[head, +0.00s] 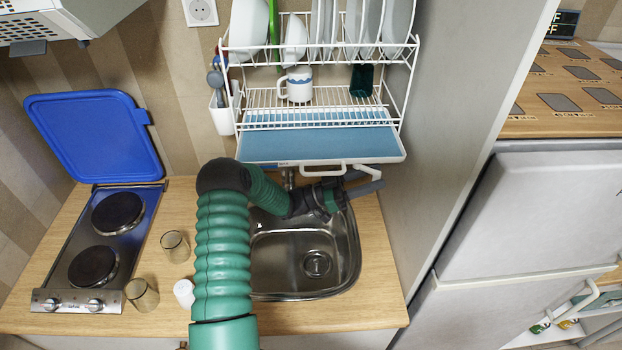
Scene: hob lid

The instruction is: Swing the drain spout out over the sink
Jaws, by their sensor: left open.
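The dish rack (315,121) hangs on the wall above the sink, with a blue drip tray (318,143) at its bottom. A thin white bent tube that looks like the drain spout (325,171) runs under the tray's front edge, above the back of the sink (352,262). My left gripper (364,180) is open at the right part of this tube, close under the tray. I cannot tell whether the fingers touch it. My green left arm hides the sink's left side and most of the tap. My right gripper is not in view.
A two-plate hob (106,238) with its blue lid (88,136) raised stands at left. Two glasses (175,246) and a small white cup (184,293) stand between hob and arm. Dishes and a mug (297,86) fill the rack. A tall grey panel (440,130) bounds the right.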

